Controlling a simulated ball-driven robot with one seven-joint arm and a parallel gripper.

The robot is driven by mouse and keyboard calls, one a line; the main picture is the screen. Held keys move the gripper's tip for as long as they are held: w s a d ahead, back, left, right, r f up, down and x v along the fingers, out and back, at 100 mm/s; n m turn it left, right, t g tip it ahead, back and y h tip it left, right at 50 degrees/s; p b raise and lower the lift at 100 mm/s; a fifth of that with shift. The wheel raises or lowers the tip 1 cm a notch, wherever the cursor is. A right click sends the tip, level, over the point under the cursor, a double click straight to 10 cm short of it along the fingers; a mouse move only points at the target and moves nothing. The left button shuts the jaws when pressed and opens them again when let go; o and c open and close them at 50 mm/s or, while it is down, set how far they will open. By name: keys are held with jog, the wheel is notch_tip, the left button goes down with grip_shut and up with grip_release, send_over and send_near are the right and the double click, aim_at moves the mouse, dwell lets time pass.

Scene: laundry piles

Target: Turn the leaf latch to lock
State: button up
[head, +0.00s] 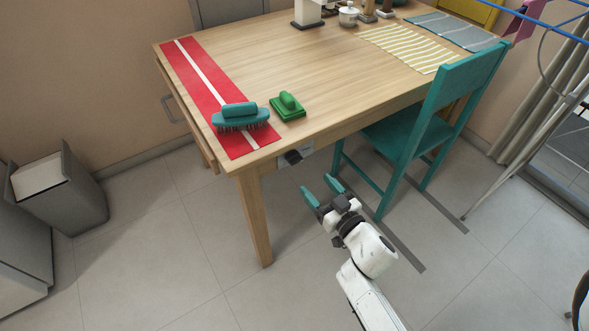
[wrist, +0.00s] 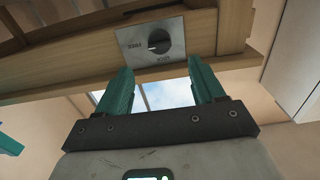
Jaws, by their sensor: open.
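The leaf latch is a dark round knob (head: 293,157) on a small metal plate (head: 290,168), fixed to the front edge of the wooden table (head: 330,80). My gripper (head: 320,186) has teal fingers and is open and empty. It is in front of the table edge, apart from the knob. In the wrist view my gripper (wrist: 158,75) has its fingers spread below the knob, with a gap.
A teal chair (head: 405,135) stands right of my gripper, close to the table. A grey bin (head: 80,195) is at the left.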

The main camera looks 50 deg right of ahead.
aim_at(295, 159)
jog(key=b+x, duration=0.1)
jog(key=x, duration=0.8)
jog(key=shift+w+d+b, duration=0.15)
jog(key=shift+w+b, duration=0.25)
jog(key=shift+c, duration=0.2)
jog(key=c, duration=1)
jog(key=shift+n, duration=0.3)
jog(key=shift+n+b, duration=1.6)
jog(key=shift+n, duration=7)
